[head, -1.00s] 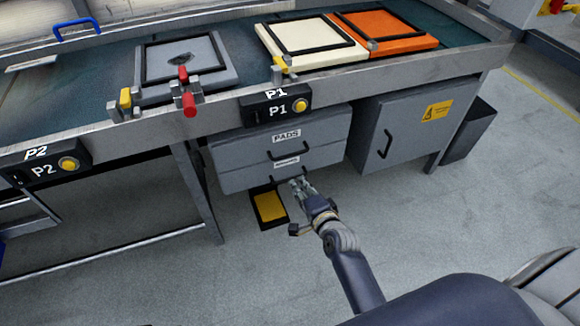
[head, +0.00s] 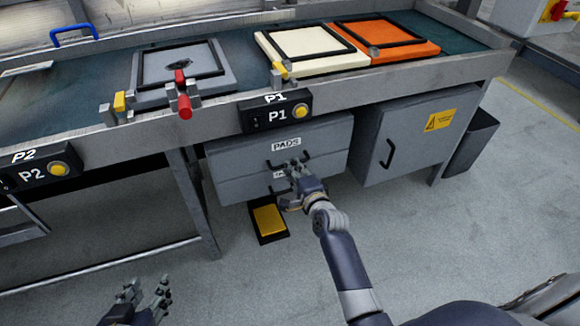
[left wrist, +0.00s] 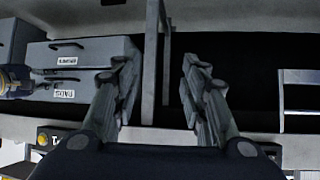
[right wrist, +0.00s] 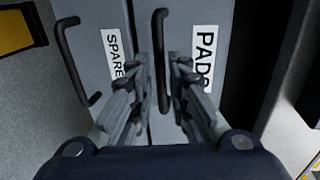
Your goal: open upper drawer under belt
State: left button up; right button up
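The upper drawer (head: 235,154), labelled PADS, sits under the belt and looks closed. Its dark bar handle (right wrist: 160,35) shows in the right wrist view. The lower drawer (head: 232,188), labelled SPARE in the right wrist view (right wrist: 112,50), is just below and also looks closed. My right gripper (head: 293,170) is at the upper handle, hiding part of it in the head view. In the right wrist view its open fingers (right wrist: 160,68) lie on either side of the handle; contact cannot be told. My left gripper (head: 146,292) is open and empty, low at the left.
The belt's front rail with the P1 button box (head: 276,112) overhangs the drawers. A cabinet (head: 408,140) stands to the right and a table leg (head: 194,200) to the left. A yellow pedal (head: 268,220) lies on the floor below. The floor in front is clear.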

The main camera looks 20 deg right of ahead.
jog(key=shift+b+x, duration=0.4)
jog(key=shift+x, duration=1.15)
pick_arm(q)
jog(key=w+r+t, duration=0.1)
jog(key=w+d+r+t, duration=0.1)
jog(key=r, duration=0.1)
jog(key=w+r+t, duration=0.1)
jog(key=shift+w+d+r+h, duration=0.2)
jog(key=shift+d+h, duration=0.05)
jog(key=shift+h, duration=0.15)
pick_arm(e)
grip_shut()
